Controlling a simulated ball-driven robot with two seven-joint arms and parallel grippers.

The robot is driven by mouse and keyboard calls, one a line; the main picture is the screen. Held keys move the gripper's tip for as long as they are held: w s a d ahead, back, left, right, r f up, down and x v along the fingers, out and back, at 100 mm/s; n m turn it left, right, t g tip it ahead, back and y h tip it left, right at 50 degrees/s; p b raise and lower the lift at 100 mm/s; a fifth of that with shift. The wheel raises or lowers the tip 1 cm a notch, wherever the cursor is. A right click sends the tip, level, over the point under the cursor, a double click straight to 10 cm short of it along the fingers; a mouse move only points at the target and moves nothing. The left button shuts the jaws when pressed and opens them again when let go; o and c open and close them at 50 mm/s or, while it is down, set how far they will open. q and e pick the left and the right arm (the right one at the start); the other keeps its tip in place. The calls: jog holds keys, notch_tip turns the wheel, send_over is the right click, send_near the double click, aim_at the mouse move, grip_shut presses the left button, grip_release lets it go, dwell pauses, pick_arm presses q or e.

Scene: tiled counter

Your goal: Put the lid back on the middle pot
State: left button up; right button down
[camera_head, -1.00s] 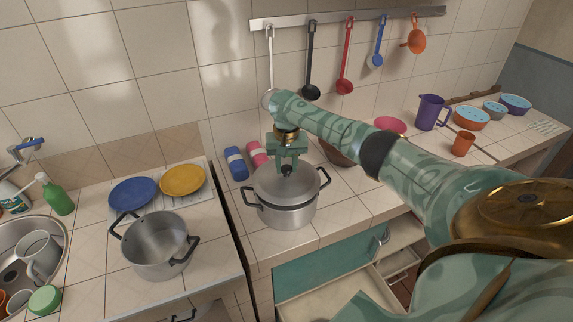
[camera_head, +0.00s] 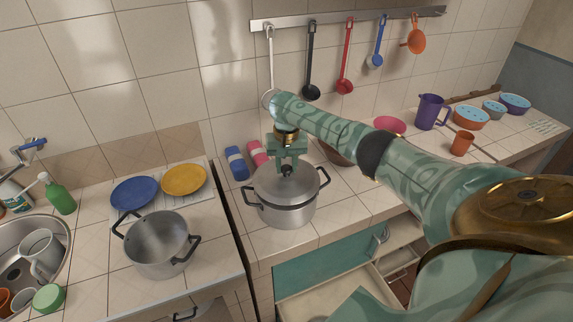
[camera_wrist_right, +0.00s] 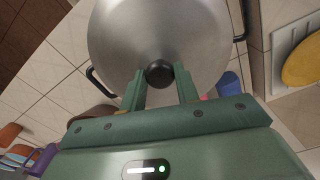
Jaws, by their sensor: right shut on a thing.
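A grey metal pot (camera_head: 285,217) with black side handles stands on the counter near the middle of the head view. A grey domed lid (camera_head: 268,182) lies across its top, roughly level. I cannot tell whether its rim is fully seated all round. My right gripper (camera_head: 287,165) is above the lid, pointing down, shut on its black knob. In the right wrist view, the fingers of the right gripper (camera_wrist_right: 160,80) stand on either side of the knob (camera_wrist_right: 159,73), and the lid (camera_wrist_right: 150,30) hides the pot's inside. My left gripper is not in view.
An open pot (camera_head: 157,255) stands to the left, before a blue plate (camera_head: 134,193) and a yellow plate (camera_head: 184,179). A brown bowl (camera_head: 336,154) is partly hidden behind my right arm. Blue (camera_head: 236,163) and pink (camera_head: 257,153) rolled items lie behind the lidded pot. An open drawer (camera_head: 330,297) is below.

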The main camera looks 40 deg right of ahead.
jog(key=shift+f+p, duration=0.1)
jog(key=shift+p, duration=0.85)
dwell(0.6)
jog(key=shift+c, duration=2.4)
grip_release()
notch_tip(320, 180, up, 7)
jog(key=p, duration=0.8)
jog(key=shift+p, duration=0.35)
grip_shut()
